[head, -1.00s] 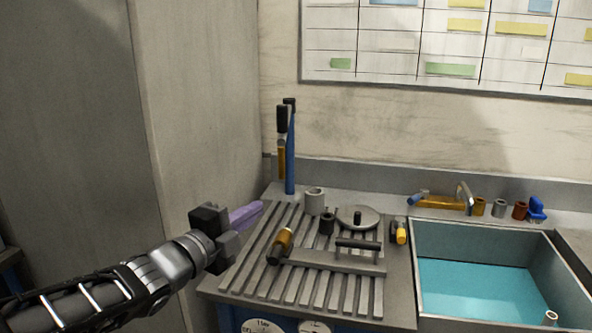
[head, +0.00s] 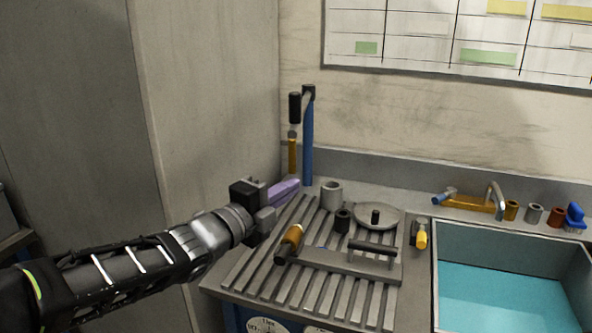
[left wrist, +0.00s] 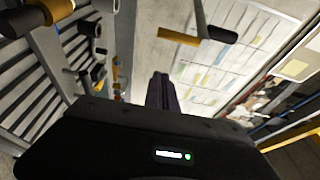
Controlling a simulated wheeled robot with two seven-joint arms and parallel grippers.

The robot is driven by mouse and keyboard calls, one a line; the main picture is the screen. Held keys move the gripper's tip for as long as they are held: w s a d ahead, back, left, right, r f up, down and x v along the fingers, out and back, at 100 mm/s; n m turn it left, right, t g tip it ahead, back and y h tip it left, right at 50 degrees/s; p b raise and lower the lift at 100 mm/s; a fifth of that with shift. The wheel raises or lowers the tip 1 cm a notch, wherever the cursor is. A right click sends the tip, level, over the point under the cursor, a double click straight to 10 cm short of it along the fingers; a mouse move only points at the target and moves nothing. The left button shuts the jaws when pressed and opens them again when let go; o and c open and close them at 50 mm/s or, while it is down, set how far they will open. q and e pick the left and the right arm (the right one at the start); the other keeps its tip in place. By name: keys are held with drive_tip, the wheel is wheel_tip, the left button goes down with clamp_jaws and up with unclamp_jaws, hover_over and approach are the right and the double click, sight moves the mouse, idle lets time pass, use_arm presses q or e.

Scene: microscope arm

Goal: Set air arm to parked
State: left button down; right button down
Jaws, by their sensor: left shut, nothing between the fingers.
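The air arm stands at the back left corner of the bench. It has a blue post (head: 308,145), a short dark top link, and a hanging rod with a black upper part (head: 295,108) and a yellow lower part (head: 292,156). In the left wrist view a black and yellow rod (left wrist: 205,37), seemingly this hanging part, lies beyond the fingers. My left gripper (head: 291,187), with purple fingers, is shut and empty. In the head view its tips are just below the yellow part; I cannot tell whether they touch. My right gripper is not in view.
The ribbed drainboard (head: 330,290) holds a grey cup (head: 331,194), a round lid (head: 376,215), a bar with a handle (head: 350,262) and a yellow-black tool (head: 290,244). A sink (head: 440,275) is at the right. A tall grey panel (head: 215,90) stands at the left.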

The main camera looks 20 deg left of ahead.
use_arm(q)
drive_tip(key=w+p, duration=0.4)
drive_tip(key=w, duration=0.4)
drive_tip(key=shift+w+a, duration=0.15)
drive_tip(key=shift+a, duration=0.2)
